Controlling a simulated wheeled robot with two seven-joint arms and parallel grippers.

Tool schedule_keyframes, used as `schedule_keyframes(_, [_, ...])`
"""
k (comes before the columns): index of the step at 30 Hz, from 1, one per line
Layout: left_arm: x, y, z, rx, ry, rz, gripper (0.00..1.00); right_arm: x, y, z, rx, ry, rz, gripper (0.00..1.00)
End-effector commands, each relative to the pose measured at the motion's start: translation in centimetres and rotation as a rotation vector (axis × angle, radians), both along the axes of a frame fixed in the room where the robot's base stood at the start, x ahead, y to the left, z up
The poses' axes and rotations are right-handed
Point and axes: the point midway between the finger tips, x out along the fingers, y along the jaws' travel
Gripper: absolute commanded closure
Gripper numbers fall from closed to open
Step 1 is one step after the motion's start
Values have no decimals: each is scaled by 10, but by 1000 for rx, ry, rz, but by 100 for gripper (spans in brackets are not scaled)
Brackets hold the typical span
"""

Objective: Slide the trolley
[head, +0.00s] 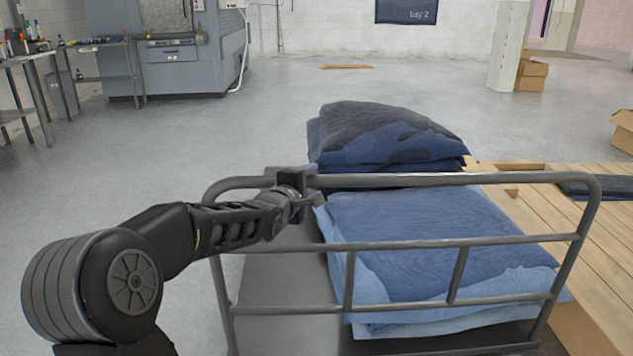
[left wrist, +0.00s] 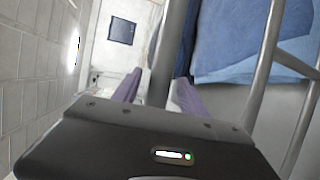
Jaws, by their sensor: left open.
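The trolley (head: 405,243) stands in front of me, with a grey tubular rail frame facing me and a dark flat deck. Folded blue denim lies on the deck: a light and mid-blue stack (head: 420,235) near the rail and a darker stack (head: 385,135) behind it. My left gripper (head: 312,186) is at the top rail, left of its middle. In the left wrist view the gripper (left wrist: 153,92) is open, with a grey rail bar (left wrist: 170,55) passing between its two purplish fingers. I cannot tell whether they touch it. My right gripper is not in view.
A wooden table or pallet (head: 560,215) stands close along the trolley's right side, with more denim (head: 590,190) on it. Cardboard boxes (head: 531,75) are at the back right. A grey machine (head: 180,50) and metal tables are at the back left. The floor beyond is mostly clear.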

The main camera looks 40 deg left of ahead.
Motion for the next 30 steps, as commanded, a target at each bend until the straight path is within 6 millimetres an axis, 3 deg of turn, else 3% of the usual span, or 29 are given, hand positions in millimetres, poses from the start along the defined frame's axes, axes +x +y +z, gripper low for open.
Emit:
schedule_keyframes(8, [36, 8, -8, -2, -1, -3, 50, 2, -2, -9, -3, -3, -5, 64])
schedule_keyframes(18, [40, 9, -7, 0, 0, -1, 50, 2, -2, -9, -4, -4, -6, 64])
schedule_keyframes(30, [40, 9, -7, 0, 0, -1, 82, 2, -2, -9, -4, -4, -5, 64])
